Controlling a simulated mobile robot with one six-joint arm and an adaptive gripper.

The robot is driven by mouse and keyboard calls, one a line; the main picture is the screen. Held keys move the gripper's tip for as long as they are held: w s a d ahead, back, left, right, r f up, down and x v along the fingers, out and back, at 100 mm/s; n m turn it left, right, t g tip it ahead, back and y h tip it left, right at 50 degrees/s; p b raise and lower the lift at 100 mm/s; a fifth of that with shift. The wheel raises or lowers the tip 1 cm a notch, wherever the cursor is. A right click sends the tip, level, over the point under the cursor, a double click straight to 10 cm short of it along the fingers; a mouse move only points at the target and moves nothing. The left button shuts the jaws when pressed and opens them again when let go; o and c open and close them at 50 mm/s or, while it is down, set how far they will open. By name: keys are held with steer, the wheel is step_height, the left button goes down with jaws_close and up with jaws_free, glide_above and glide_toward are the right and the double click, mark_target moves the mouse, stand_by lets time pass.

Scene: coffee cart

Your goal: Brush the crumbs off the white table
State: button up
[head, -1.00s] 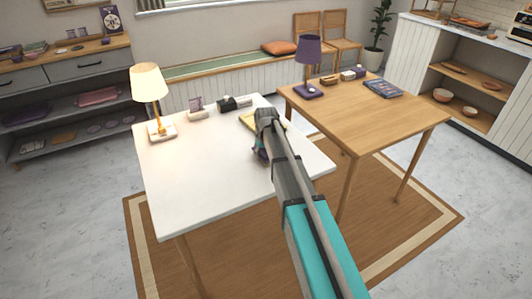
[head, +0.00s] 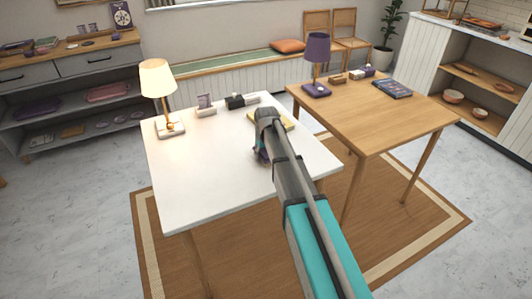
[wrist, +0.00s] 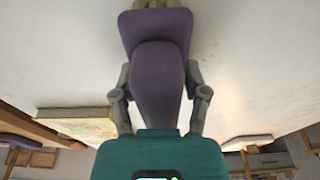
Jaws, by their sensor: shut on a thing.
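The white table (head: 195,185) stands at the centre left in the head view. Its top also fills much of the wrist view (wrist: 60,50). My gripper (wrist: 157,78) is shut on the handle of a purple brush (wrist: 155,32), whose pale bristles show at the top edge of the wrist view. In the head view my arm hides most of the gripper and brush, over the right half of the table. I cannot make out any crumbs, nor tell whether the bristles touch the table.
A lit lamp (head: 171,130), a small card stand (head: 205,107) and a dark box (head: 236,102) stand along the white table's back side. A yellow book-like item (head: 286,123) lies behind my gripper. A wooden table (head: 385,120) stands close on the right. The table's front left is clear.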

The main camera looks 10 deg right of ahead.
mark_target(249, 163)
steer(key=shift+s+a, duration=0.35)
steer(key=shift+a, duration=0.5)
steer(key=shift+a, duration=0.1)
steer(key=shift+s+a, duration=0.3)
steer(key=shift+a, duration=0.6)
steer(key=shift+s+a, duration=0.25)
steer(key=shift+a, duration=0.65)
steer(key=shift+f, duration=0.15)
steer(key=shift+d, duration=0.1)
steer(key=shift+w+d, duration=0.35)
steer(key=shift+d, duration=0.6)
steer(key=shift+w+d, duration=0.3)
steer(key=shift+d, duration=0.6)
steer(key=shift+w+d, duration=0.3)
steer(key=shift+d, duration=0.7)
steer(key=shift+w+d, duration=0.25)
steer(key=shift+d, duration=0.7)
